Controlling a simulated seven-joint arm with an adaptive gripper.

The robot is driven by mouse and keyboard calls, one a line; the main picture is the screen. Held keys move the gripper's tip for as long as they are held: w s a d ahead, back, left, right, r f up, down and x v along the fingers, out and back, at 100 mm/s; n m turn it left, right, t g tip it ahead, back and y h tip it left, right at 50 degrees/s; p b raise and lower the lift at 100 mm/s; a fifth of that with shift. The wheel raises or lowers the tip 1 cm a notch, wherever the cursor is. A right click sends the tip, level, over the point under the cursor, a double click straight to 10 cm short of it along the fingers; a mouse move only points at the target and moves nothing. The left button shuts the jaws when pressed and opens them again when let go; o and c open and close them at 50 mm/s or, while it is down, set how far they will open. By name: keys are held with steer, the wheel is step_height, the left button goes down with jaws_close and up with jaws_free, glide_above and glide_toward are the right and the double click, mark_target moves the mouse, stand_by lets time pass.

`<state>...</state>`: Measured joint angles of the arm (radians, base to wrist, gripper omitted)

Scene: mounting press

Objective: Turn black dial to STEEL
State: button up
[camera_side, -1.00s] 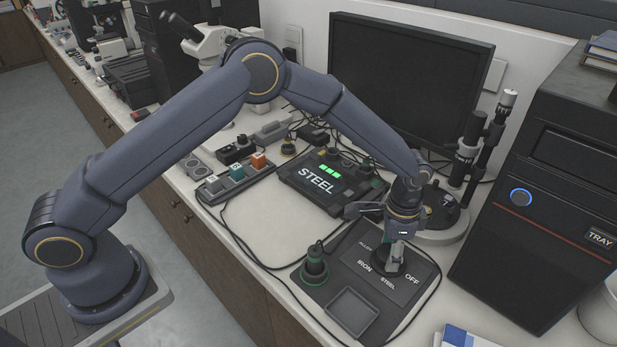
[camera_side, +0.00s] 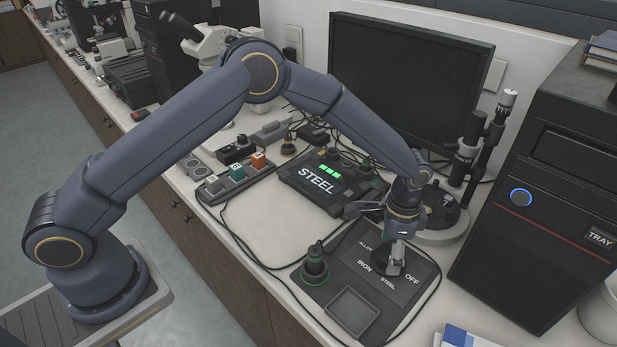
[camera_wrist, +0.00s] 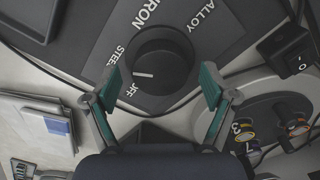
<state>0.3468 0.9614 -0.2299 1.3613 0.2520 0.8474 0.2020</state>
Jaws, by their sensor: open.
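The black dial (camera_wrist: 165,50) sits on the dark panel (camera_side: 345,272), which carries the labels ALLOY, IRON, STEEL and OFF. Its white mark (camera_wrist: 144,75) points left in the wrist view, between STEEL and OFF; I cannot tell exactly which label it lines up with. My gripper (camera_wrist: 161,84) is open, its teal fingertips on either side of the dial's near edge with gaps showing. In the side view my gripper (camera_side: 395,258) points down at the dial (camera_side: 391,263) and partly hides it. The display (camera_side: 322,182) reads STEEL with green bars above.
A green-based plug or knob (camera_side: 315,268) and a shallow square tray (camera_side: 353,311) are on the same panel. A round stand (camera_side: 440,235) is close behind my gripper. A black tower (camera_side: 530,220) stands to the right. Cables run around the panel.

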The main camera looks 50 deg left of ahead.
mark_target(390, 252)
step_height(390, 252, up, 12)
stand_by(0.4)
